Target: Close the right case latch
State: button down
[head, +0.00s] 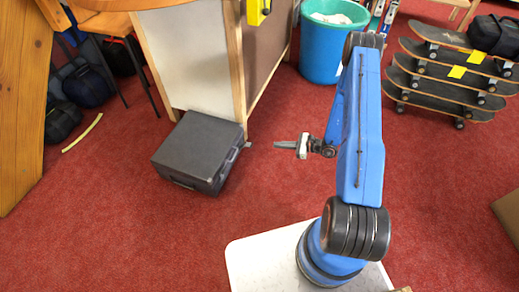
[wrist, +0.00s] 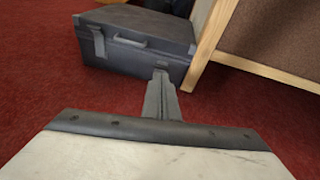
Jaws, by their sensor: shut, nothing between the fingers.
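The dark grey case (head: 200,148) lies flat and shut on the red carpet. It also shows in the wrist view (wrist: 130,66). There, one latch (wrist: 99,42) sits at the left of the facing side, with a handle (wrist: 130,42) to its right. At the right end a small grey piece shows just above my fingertips, seemingly the right latch (wrist: 161,64); my fingers partly hide it. In the head view a small light tab (head: 248,145) sticks out by the case's right corner. My gripper (head: 277,144) is shut and empty, apart from the case and pointing at it; its fingers also show (wrist: 160,80).
A wood-framed panel (head: 240,75) stands right behind the case, close to its right end. A blue-green bin (head: 322,50) and stacked skateboards (head: 450,75) stand farther back right. Bags (head: 88,85) lie at left. Carpet between gripper and case is clear.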

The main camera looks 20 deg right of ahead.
notch_tip(320, 180, down, 6)
jog(key=s+d+m+t, duration=0.1)
jog(key=m, duration=0.1)
jog(key=shift+s+r+h, duration=0.15)
jog(key=shift+s+h, duration=0.15)
jog(key=w+a, duration=0.7)
jog(key=a, duration=0.3)
jog(key=shift+w+a+f, duration=0.2)
jog(key=shift+w+f, duration=0.2)
jog(key=shift+a+r, duration=0.1)
jog(key=shift+w+a+r+h, duration=0.1)
jog(key=shift+r+h, duration=0.15)
jog(key=shift+h, duration=0.05)
